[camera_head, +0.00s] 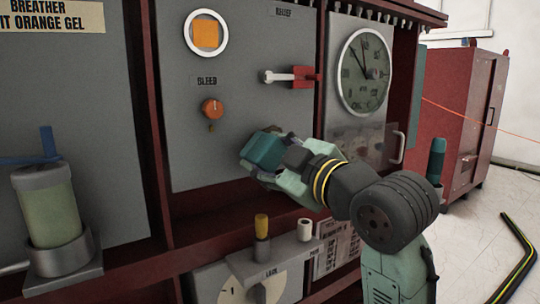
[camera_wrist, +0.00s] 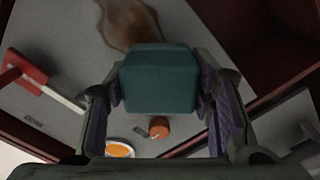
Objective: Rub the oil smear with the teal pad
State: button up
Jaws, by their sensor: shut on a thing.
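The teal pad (camera_head: 265,151) is in my gripper (camera_head: 270,162), in front of the lower part of the grey panel. In the wrist view the pad (camera_wrist: 158,80) sits squarely between the two purple-lined fingers of my gripper (camera_wrist: 160,90), which are shut on it. A brown oil smear (camera_wrist: 132,22) shows on the grey panel beyond the pad, at the top of the wrist view. The pad may cover part of it. In the head view the smear is not visible behind my gripper. I cannot tell whether the pad touches the panel.
An orange bleed knob (camera_head: 212,109), a round orange window (camera_head: 207,34) and a red-handled relief lever (camera_head: 292,77) stick out of the panel. A dial gauge (camera_head: 364,72) is to the right. A ledge with a selector (camera_head: 262,290) lies below; a breather jar (camera_head: 48,205) stands left.

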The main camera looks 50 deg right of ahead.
jog(key=shift+x, duration=0.95)
dwell(0.3)
